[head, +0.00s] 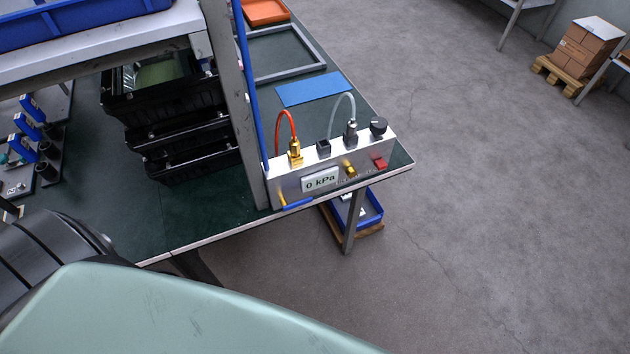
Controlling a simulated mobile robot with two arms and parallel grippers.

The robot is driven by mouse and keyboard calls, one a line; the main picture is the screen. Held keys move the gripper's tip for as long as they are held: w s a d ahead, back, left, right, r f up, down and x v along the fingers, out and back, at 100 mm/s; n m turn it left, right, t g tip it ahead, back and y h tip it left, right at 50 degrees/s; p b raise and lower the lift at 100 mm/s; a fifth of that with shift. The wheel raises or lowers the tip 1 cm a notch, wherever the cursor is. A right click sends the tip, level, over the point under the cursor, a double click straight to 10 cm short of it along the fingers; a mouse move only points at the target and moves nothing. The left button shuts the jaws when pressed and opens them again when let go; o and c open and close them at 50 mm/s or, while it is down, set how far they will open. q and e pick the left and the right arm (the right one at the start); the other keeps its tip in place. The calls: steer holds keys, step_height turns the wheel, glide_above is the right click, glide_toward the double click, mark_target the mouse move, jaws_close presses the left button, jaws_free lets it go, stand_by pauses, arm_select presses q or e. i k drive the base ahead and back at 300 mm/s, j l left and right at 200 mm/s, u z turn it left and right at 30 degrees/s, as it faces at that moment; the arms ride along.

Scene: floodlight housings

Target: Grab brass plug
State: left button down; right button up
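A silver test box (330,172) with a "0 kPa" display stands at the right corner of the green-topped workbench (200,222). A small brass plug-like part (349,169) sits on its front face, right of the display. A larger brass fitting (295,153) with a red hose stands on top of the box. I cannot tell for certain which brass part is the plug. Neither of my grippers is in view.
A grey upright post (232,95) and blue tube stand just left of the box. Stacked black housings (185,140) are further left. A blue mat (314,89) and grey frame (285,65) lie behind. The floor (480,200) to the right is clear.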

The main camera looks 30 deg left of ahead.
mark_target(294, 144)
steer(key=l+u, duration=0.2)
steer(key=u, duration=0.2)
steer(key=l+u, duration=0.45)
steer(key=u, duration=0.3)
